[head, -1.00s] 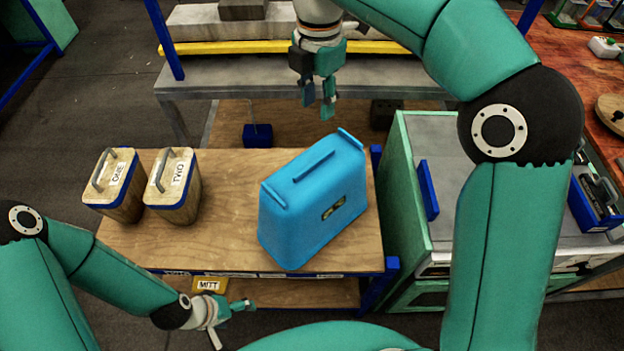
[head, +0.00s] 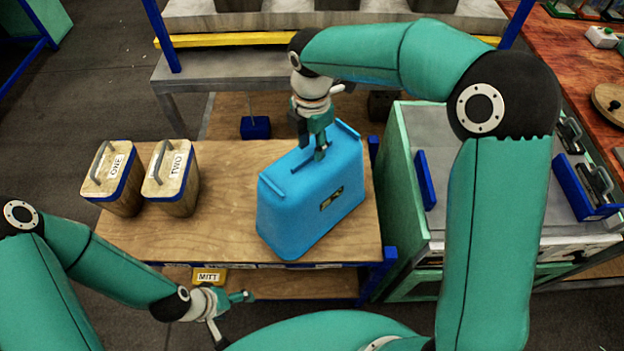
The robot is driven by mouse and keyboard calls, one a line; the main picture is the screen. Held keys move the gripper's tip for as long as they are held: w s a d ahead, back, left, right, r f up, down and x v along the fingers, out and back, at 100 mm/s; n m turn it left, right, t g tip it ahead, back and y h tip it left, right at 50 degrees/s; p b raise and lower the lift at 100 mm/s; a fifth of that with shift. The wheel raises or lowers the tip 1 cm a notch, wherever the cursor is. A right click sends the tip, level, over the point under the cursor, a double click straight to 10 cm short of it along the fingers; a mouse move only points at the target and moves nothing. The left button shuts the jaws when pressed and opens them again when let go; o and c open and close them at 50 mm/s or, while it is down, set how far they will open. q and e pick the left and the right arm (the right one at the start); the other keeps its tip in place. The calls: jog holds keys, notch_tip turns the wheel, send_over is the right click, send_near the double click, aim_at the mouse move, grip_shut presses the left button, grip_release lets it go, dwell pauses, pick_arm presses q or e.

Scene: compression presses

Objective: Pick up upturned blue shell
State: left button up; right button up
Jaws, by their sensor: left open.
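The upturned blue shell (head: 300,215) stands on the wooden table with its closed side up. A raised handle bar runs along its top. My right gripper (head: 312,147) points down at the top of the shell, with its fingers at the handle bar. The fingers hide the middle of the bar, and I cannot tell whether they are closed on it. My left gripper (head: 243,297) is open and empty, low at the table's front edge, apart from the shell.
Two wooden canisters, ONE (head: 113,180) and TWO (head: 171,180), stand on the wooden table (head: 215,235) left of the shell. A yellow MITT label (head: 208,276) is below the front edge. A grey-topped green cabinet (head: 440,150) stands to the right. A metal bench (head: 225,72) is behind.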

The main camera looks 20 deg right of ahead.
jog(key=shift+f, duration=0.9)
grip_shut()
